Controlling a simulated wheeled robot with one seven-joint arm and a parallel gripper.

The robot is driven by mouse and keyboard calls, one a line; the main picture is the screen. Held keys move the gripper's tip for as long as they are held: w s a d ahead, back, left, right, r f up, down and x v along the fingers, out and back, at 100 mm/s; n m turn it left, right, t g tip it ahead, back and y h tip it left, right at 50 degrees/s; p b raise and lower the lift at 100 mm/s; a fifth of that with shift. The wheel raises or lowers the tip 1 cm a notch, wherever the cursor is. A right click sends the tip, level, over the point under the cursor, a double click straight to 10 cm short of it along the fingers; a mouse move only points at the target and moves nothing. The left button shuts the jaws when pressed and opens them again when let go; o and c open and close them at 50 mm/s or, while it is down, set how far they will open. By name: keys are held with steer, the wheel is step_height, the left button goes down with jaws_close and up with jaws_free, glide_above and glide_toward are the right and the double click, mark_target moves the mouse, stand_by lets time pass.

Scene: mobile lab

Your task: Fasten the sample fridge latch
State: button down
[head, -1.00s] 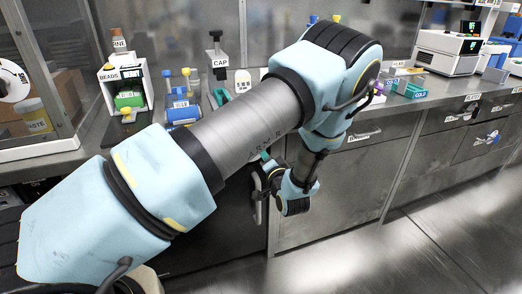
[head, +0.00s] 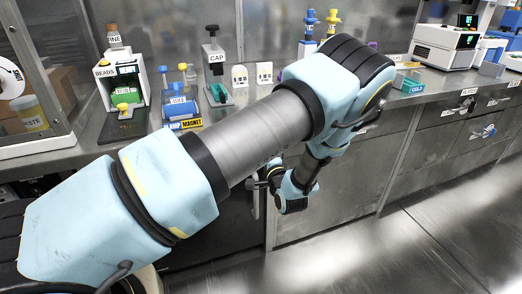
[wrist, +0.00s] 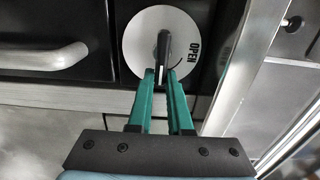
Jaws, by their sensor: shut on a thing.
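In the wrist view, the latch is a round white plate (wrist: 137,42) with a dark lever (wrist: 163,46) at its centre. The lever stands nearly upright in the picture. The word OPEN is printed on the plate's right side. My gripper (wrist: 162,73) has its green fingers closed on the lower part of the lever, one on each side. The fridge's pale door handle (wrist: 45,56) lies to the left of the plate. In the head view, my own arm hides the latch and the fingers; part of the dark fridge front shows below the bench.
The bench top above holds a beads dispenser (head: 122,82), a CAP press (head: 215,75), a blue box (head: 181,110) and two small signs. Steel cabinets (head: 340,195) stand to the right of the fridge. The floor (head: 430,235) in front is clear.

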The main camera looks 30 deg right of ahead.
stand_by(0.4)
steer(key=c, duration=0.8)
jaws_free()
steer(key=shift+c, duration=0.2)
steer(key=s+a+b, duration=0.1)
steer(key=s, duration=0.9)
steer(key=shift+s+a, duration=0.15)
steer(key=shift+s, duration=0.2)
steer(key=shift+s, duration=0.1)
